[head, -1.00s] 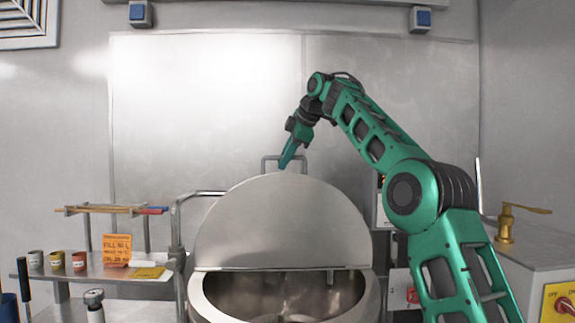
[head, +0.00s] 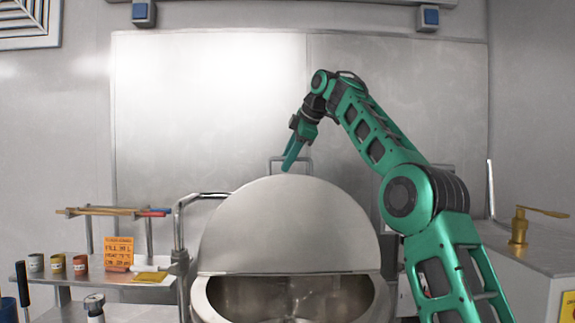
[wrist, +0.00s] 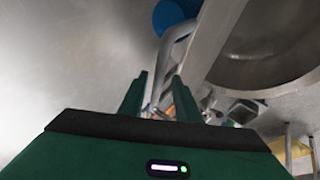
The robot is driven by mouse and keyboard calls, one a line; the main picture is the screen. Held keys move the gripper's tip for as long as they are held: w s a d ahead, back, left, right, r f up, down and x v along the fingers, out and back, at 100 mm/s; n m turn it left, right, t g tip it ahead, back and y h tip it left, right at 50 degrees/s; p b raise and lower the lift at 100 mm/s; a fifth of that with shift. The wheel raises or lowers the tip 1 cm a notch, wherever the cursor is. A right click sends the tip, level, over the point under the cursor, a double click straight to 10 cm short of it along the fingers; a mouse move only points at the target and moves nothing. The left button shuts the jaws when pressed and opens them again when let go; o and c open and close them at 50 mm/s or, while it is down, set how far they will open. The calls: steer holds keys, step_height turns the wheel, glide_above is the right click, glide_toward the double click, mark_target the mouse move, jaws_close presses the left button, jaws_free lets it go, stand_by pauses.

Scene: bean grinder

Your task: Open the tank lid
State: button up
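The tank (head: 375,308) stands in front of me with its metallic bowl showing. Its half-round grey lid (head: 290,225) is raised and stands steeply above the back of the opening. A bar handle (head: 308,163) rises at the lid's top edge. My gripper (head: 287,170) points down at the lid's top edge, close to the handle; whether it touches is unclear. In the wrist view my gripper (wrist: 158,95) has its two fingers apart, with background showing between them. The round tank opening (wrist: 270,45) is at the upper right there.
A shelf on the left holds small cups (head: 58,263) and an orange note (head: 118,250). A bent metal pipe (head: 180,225) stands just left of the tank. A counter with a brass tap (head: 519,228) is on the right.

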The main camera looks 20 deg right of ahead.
steer(key=shift+d+f, duration=0.15)
steer(key=shift+d, duration=0.1)
steer(key=shift+d, duration=0.1)
steer(key=shift+d+r, duration=0.1)
steer(key=shift+r, duration=0.35)
steer(key=shift+v, duration=1)
steer(key=s+d, duration=0.5)
steer(key=s, duration=0.6)
steer(key=shift+a+f, duration=0.1)
steer(key=shift+f, duration=0.05)
